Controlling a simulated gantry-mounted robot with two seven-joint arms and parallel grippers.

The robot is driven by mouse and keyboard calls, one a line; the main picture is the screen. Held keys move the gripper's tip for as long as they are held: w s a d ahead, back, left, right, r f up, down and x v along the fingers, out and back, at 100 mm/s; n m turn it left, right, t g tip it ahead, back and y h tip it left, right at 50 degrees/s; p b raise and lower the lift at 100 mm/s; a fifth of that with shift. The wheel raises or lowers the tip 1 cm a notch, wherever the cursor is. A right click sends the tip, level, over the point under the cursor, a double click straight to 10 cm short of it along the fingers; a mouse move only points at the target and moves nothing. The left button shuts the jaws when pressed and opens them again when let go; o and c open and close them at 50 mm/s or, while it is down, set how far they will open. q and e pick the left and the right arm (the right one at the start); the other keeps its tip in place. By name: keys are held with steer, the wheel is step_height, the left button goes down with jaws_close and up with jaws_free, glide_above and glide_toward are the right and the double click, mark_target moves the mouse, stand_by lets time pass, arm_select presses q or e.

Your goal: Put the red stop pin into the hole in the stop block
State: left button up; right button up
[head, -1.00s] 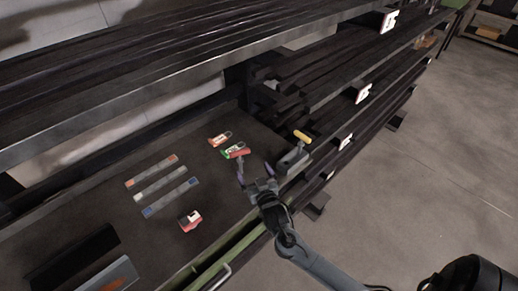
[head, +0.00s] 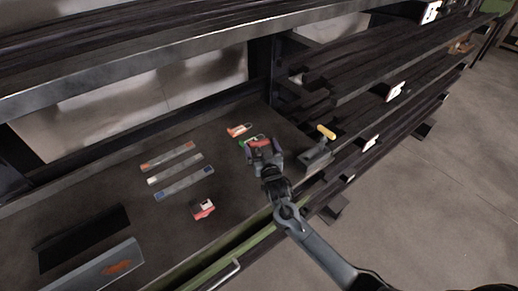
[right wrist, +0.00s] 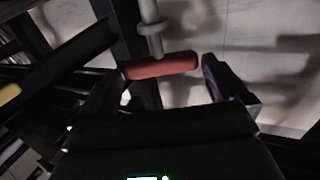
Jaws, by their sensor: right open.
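The red stop pin has a red crosswise handle and a thin grey shaft. In the head view its red handle (head: 259,143) shows at the tips of my right gripper (head: 263,148). In the right wrist view the red handle (right wrist: 160,66) lies between the two spread fingers of my right gripper (right wrist: 166,82), and the shaft (right wrist: 150,22) runs to the top edge. I see gaps beside the handle. A grey block (head: 317,154), apparently the stop block, stands to the right with a yellow handle (head: 326,132) above it. Its hole cannot be made out. My left gripper is out of view.
An orange-and-white tag (head: 239,129) and a partly hidden green tag (head: 246,141) lie near the gripper. Several grey strips (head: 178,167) and a red-and-white box (head: 203,208) lie leftward. A green rail (head: 232,252) edges the front. Dark shelves overhang the back and right.

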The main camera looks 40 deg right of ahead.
steer(key=shift+x, duration=2.35)
steer(key=shift+a, duration=0.1)
steer(key=c, duration=0.9)
steer(key=shift+r, duration=0.1)
